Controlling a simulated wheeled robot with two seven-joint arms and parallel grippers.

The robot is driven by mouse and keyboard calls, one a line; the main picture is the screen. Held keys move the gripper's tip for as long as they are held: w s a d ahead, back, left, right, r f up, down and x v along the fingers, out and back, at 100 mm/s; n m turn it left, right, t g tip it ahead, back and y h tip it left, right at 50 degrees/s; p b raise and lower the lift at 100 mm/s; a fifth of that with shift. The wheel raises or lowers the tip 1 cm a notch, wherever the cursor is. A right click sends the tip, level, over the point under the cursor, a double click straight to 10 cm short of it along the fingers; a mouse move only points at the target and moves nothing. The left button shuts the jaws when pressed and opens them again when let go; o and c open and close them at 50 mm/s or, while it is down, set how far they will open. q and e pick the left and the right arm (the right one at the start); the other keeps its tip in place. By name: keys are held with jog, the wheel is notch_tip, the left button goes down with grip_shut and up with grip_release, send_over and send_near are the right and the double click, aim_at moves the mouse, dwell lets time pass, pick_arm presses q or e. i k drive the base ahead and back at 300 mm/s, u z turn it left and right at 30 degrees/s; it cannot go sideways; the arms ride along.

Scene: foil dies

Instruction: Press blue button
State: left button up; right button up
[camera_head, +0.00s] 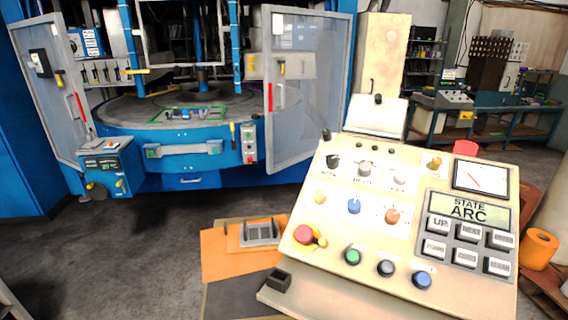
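The beige control panel (330,236) stands at the right, its sloped face toward me. A blue button (422,280) sits at the right end of its bottom row, beside a black button (386,268) and a green button (352,256). A second blue control (354,206) sits higher, in the middle row, between a yellow one (320,197) and an orange-brown one (392,216). Neither gripper shows in the head view. Nothing is seen touching the blue controls.
A red emergency-stop knob (303,234) is at the panel's left. A display (469,209) reading "STATE ARC" and grey keys (468,232) fill its right side. A blue machine (190,140) with open mesh doors (308,90) stands at the back left. Dark floor (130,250) is clear at left.

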aim_at(422, 279)
jog(key=u, duration=0.4)
jog(key=k, duration=0.6)
jog(key=z, duration=1.3)
jog(key=i, duration=0.5)
